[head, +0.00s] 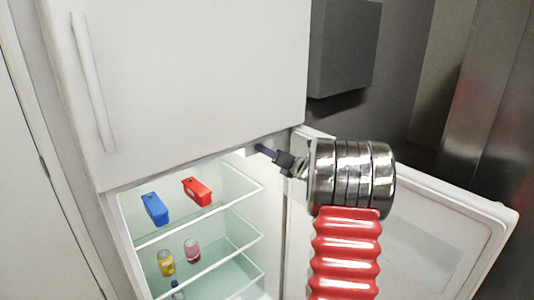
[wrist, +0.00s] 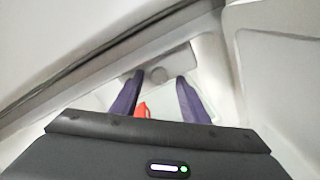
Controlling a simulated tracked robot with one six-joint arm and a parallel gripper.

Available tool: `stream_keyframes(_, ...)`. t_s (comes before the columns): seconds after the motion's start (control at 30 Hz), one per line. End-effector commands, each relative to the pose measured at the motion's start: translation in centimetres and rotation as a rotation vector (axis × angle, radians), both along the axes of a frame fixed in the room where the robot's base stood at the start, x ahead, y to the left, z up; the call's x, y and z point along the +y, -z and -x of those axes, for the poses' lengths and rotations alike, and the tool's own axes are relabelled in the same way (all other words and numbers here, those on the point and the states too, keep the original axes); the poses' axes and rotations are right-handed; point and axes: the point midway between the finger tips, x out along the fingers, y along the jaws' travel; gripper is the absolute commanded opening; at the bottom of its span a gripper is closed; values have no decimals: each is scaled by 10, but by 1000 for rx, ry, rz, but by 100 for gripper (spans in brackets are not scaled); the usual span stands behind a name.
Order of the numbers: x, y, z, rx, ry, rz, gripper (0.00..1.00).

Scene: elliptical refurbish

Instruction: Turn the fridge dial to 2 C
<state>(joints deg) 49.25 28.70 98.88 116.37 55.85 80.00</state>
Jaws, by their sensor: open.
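The fridge dial looks like a small round grey knob (wrist: 157,73) on a pale housing (wrist: 180,62) under the fridge compartment's ceiling, in the wrist view. Its markings are too small to read. My gripper (wrist: 160,77) is open, its two purple fingers apart on either side of the knob in the picture. I cannot tell whether they touch it. In the head view my gripper (head: 265,152) is at the top right of the open fridge compartment, and the dial is hidden there.
The fridge door (head: 440,235) stands open on the right. Glass shelves hold a blue container (head: 154,209), a red container (head: 197,191), a yellow jar (head: 166,263) and a pink jar (head: 192,250). The closed freezer door (head: 200,80) is above. A grey wall box (head: 342,50) is behind.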

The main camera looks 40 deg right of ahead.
Motion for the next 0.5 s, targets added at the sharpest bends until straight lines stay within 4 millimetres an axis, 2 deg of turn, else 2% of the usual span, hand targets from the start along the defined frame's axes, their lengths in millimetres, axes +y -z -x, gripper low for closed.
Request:
stream_keyframes(0.17, -1, -2, 22, -1, 3, 0, 41)
stream_keyframes(0.5, 1, -4, 81, 0, 4, 1, 41)
